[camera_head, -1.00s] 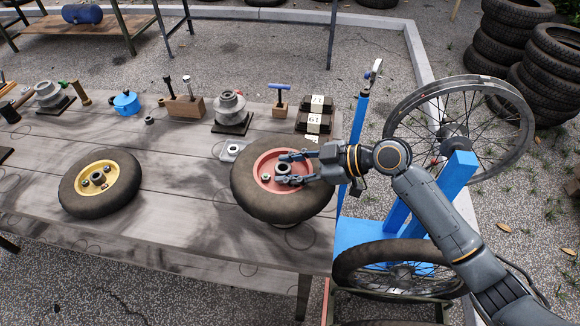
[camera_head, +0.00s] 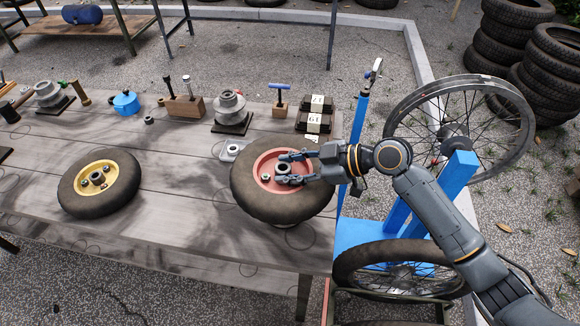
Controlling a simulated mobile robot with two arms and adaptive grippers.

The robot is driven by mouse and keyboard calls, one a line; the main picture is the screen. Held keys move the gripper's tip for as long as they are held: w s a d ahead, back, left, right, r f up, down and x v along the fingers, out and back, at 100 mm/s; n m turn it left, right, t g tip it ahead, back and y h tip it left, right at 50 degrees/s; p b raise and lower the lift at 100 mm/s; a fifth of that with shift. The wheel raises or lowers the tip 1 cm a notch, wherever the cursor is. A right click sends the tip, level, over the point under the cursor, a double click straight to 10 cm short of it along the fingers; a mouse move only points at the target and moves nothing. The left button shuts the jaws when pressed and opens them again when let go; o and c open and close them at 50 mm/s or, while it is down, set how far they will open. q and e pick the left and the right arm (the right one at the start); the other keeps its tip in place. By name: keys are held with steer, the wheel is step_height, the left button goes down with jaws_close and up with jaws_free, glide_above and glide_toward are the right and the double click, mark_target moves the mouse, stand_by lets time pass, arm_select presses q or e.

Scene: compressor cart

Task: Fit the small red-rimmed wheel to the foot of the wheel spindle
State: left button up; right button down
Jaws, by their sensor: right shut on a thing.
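The red-rimmed wheel (camera_head: 256,203) has a dark tyre and a pinkish-red rim around a grey hub. It lies near the right end of the wooden table, slightly tilted, with a pale piece showing under its front edge. My right gripper (camera_head: 281,169) reaches in from the right over the rim. Its two fingers are shut on the hub of the wheel, one on the far side and one on the near side. My left gripper is out of view. I cannot pick out the wheel spindle or its foot.
A yellow-rimmed wheel (camera_head: 70,200) lies at the left on the table (camera_head: 180,225). Along the back stand a stepped pulley (camera_head: 230,105), a wooden tool block (camera_head: 186,110), a blue-handled tool (camera_head: 279,88) and black numbered boxes (camera_head: 313,121). A blue stand (camera_head: 458,172) with a spoked wheel (camera_head: 487,86) is at the right.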

steer(key=shift+f+b, duration=4.5)
steer(key=shift+f, duration=0.3)
stand_by(0.4)
steer(key=shift+f, duration=0.15)
steer(key=shift+f, duration=0.1)
steer(key=c, duration=1)
jaws_free()
steer(key=o, duration=0.6)
steer(key=shift+f, duration=0.2)
steer(key=shift+v, duration=3.6)
